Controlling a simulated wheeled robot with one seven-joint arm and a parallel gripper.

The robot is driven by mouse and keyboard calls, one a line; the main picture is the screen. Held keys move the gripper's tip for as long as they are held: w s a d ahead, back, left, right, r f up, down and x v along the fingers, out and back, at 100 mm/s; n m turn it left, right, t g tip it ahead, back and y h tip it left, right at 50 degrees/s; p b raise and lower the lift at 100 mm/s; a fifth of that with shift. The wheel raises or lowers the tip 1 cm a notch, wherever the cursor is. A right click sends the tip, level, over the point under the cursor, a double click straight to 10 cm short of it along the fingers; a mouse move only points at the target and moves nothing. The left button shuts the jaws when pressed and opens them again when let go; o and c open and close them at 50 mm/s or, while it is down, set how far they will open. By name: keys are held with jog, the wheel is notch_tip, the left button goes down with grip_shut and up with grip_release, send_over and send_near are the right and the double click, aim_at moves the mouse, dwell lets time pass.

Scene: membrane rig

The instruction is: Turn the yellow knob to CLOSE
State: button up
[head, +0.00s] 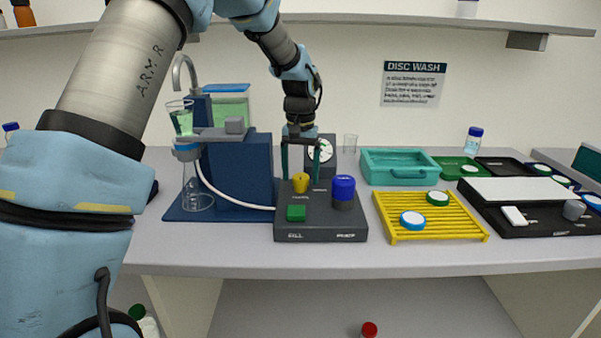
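The yellow knob (300,182) stands on top of the dark grey control box (322,222), between a green button (296,213) and a blue knob (343,189).
A dial gauge (320,151) stands just behind my gripper. A blue stand (238,160) with a flask (197,190) and a white hose is on the left. A yellow rack (437,232) with discs and a teal tray (400,178) are on the right. The bench's front edge is mostly clear.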

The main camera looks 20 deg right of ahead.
aim_at(301, 176)
jog(key=shift+r, duration=0.1)
notch_tip(301, 176, up, 11)
jog(key=b, duration=0.2)
dwell(0.4)
jog(key=shift+f, duration=0.2)
